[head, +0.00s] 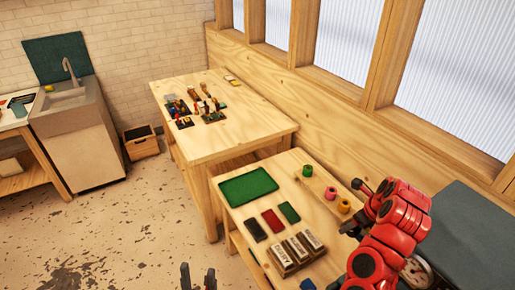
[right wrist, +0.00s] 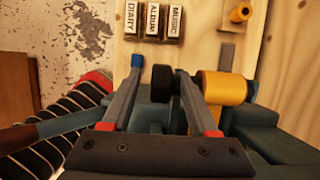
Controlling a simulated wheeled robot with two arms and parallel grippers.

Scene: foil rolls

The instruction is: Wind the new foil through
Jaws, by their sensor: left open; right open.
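A gold foil roll (right wrist: 225,86) sits on a dark machine, just outside the right-hand finger of my right gripper (right wrist: 158,70). That gripper is open, and a black round knob or disc (right wrist: 161,84) shows between its fingers; I cannot tell if they touch it. A smaller yellow roll (right wrist: 240,12) stands on the bench, also seen in the head view (head: 344,206). Beside it are a pink roll (head: 330,193) and a green roll (head: 307,170). My left gripper (head: 198,277) is open and empty at the bottom of the head view. No foil web is clearly visible.
The near bench holds a green tray (head: 248,187), black, red and green flat blocks, and a rack (head: 297,253) labelled DIARY, ALBUM and MUSIC. A farther bench (head: 245,118) carries small parts. My red right arm hides part of the machine (head: 470,230).

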